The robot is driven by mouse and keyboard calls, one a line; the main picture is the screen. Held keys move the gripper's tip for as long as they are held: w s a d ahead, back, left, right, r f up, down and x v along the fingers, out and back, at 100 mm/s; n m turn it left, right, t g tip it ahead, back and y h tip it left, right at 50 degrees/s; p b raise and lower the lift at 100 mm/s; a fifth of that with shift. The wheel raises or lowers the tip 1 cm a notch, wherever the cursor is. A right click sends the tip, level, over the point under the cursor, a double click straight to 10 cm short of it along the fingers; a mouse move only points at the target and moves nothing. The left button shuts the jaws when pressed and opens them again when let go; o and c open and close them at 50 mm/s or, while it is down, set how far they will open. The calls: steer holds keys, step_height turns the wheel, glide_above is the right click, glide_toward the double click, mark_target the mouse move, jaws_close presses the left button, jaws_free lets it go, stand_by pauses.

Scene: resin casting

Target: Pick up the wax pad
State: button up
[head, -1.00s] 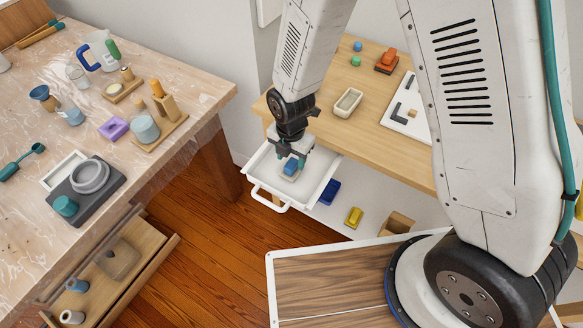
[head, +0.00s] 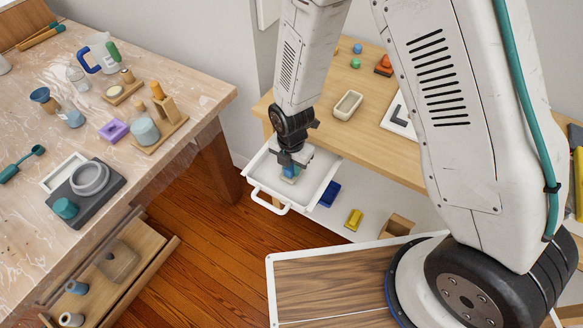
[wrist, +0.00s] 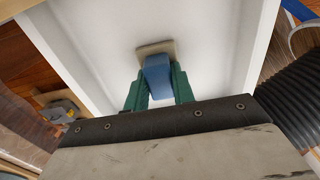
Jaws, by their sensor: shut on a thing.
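The wax pad (wrist: 143,50) looks like a pale beige square slab with a blue block (wrist: 157,76) as its grip on top. It is in the white pull-out drawer (head: 318,190), and in the head view it is mostly hidden under my gripper (head: 291,168). In the wrist view the green fingers of my gripper (wrist: 159,92) are on both sides of the blue block, shut on it. The beige slab shows beyond the fingertips against the drawer's white floor. I cannot tell whether it touches the floor.
A blue block (head: 330,194), a yellow block (head: 354,219) and a wooden box (head: 398,225) are on the shelf to the right. A wooden table with a beige dish (head: 348,105) stands above it. A cluttered workbench (head: 60,140) is at left.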

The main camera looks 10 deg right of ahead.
mark_target(291, 166)
step_height(291, 166, up, 10)
stand_by(0.5)
